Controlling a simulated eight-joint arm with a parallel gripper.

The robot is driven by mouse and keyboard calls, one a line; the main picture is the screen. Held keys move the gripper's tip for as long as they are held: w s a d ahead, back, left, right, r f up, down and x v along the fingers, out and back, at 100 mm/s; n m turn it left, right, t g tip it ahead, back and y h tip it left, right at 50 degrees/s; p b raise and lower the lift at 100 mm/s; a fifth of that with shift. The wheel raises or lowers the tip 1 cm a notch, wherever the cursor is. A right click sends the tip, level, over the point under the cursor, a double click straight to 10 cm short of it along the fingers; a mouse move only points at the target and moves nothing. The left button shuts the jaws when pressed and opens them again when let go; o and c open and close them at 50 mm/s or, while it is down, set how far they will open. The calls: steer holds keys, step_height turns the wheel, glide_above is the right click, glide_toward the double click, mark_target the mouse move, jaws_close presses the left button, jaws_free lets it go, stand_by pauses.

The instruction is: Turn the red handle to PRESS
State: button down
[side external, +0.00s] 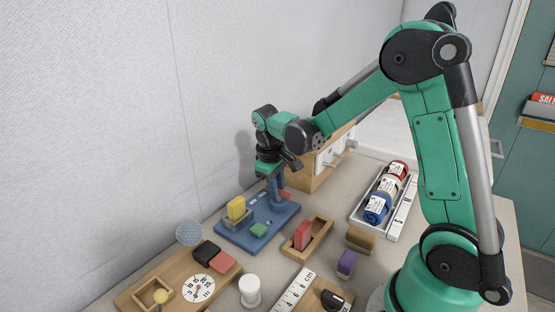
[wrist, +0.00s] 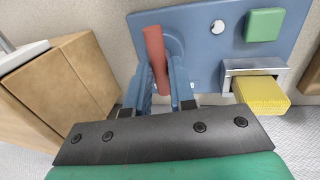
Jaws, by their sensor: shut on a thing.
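The red handle (wrist: 155,58) is a rounded bar mounted on the blue board (wrist: 205,50). In the wrist view it points up the picture and slightly left, with its lower end between the two blue fingers of my gripper (wrist: 160,88). My gripper is shut on it. In the side external view my gripper (side external: 277,188) reaches down to the board's far right end, and part of the red handle (side external: 286,196) shows beside the fingers. White lettering on the board is partly hidden by the fingers and too small to read.
On the same board are a yellow block (side external: 236,208) in a metal holder and a green block (side external: 258,229). A wooden box (side external: 325,160) stands close behind right. A tray of rolled cloths (side external: 357,212) and a wooden holder with a red block (side external: 303,235) lie to the right and front.

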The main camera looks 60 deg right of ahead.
steer(key=m, duration=0.4)
steer(key=shift+w+m+g, duration=0.1)
steer(key=shift+m+g, duration=0.3)
steer(key=m, duration=0.4)
steer(key=shift+d+g+y, duration=0.15)
steer(key=shift+g+y, duration=0.15)
steer(key=shift+g, duration=0.1)
steer(key=m, duration=0.5)
steer(key=shift+d+y, duration=0.15)
steer(key=shift+y, duration=0.25)
steer(key=shift+m+g+y, duration=0.3)
steer(key=shift+m+y, duration=0.1)
steer(key=shift+m, duration=1.7)
steer(key=shift+d, duration=0.1)
steer(key=c, duration=0.7)
jaws_free()
steer(key=shift+c, duration=0.2)
